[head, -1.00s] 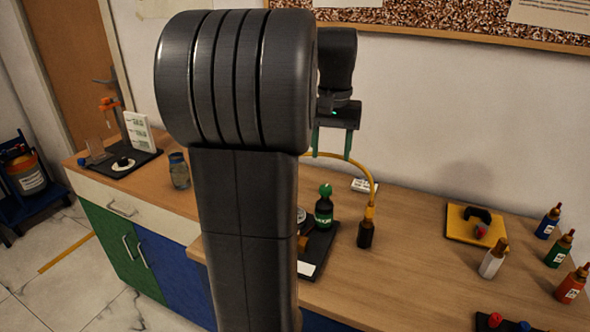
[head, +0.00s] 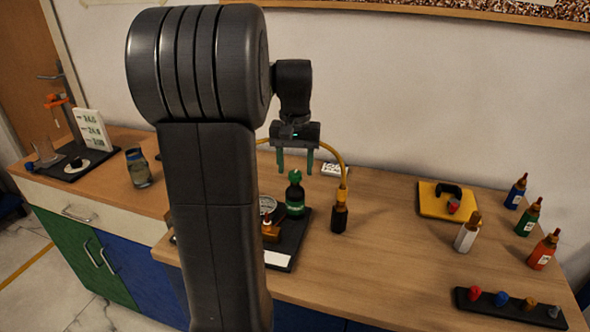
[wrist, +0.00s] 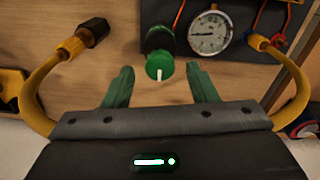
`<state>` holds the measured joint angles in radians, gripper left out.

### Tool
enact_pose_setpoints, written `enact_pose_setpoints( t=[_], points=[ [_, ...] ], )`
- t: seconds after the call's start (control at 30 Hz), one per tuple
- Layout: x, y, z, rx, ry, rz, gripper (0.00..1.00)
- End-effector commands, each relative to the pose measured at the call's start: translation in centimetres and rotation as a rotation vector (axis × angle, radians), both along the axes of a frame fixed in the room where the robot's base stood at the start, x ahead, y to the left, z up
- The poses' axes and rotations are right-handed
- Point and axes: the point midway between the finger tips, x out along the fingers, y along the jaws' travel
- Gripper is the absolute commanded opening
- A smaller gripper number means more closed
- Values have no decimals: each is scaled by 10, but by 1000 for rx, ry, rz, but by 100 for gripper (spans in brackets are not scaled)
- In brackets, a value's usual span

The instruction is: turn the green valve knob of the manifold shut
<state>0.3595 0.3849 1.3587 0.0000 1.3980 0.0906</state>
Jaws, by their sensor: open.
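The green valve knob (head: 295,177) sits on top of a dark green valve body (head: 295,200) on the manifold's black base (head: 290,240). In the wrist view the knob (wrist: 159,66) is round with a white pointer line running roughly up-down in the picture. My gripper (head: 295,168) is open and empty, with green fingers pointing down just above or beside the knob. In the wrist view the gripper's fingertips (wrist: 160,71) lie left and right of the knob, with gaps on both sides. I cannot tell whether they reach its height. My arm hides part of the manifold.
A pressure gauge (wrist: 209,34) stands beside the valve. A yellow hose (head: 343,165) arches behind my gripper to a dark bottle-like fitting (head: 339,217). A yellow tray (head: 432,205) and several bottles stand to the right.

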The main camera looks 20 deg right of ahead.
Motion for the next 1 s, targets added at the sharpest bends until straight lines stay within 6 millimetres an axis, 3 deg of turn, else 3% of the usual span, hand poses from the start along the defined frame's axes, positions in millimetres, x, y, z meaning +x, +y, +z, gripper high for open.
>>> enact_pose_setpoints(
  t=[0.13,0.43,0.47,0.6,0.7,1.0],
  points=[
    [0,0,-11,0,0,0,52],
    [0,0,-14,0,0,0,52],
    [0,0,-13,0,0,0,50],
    [0,0,-13,0,0,0,23],
    [0,0,-13,0,0,0,8],
    [0,0,-12,0,0,-35,8]
  ],
)
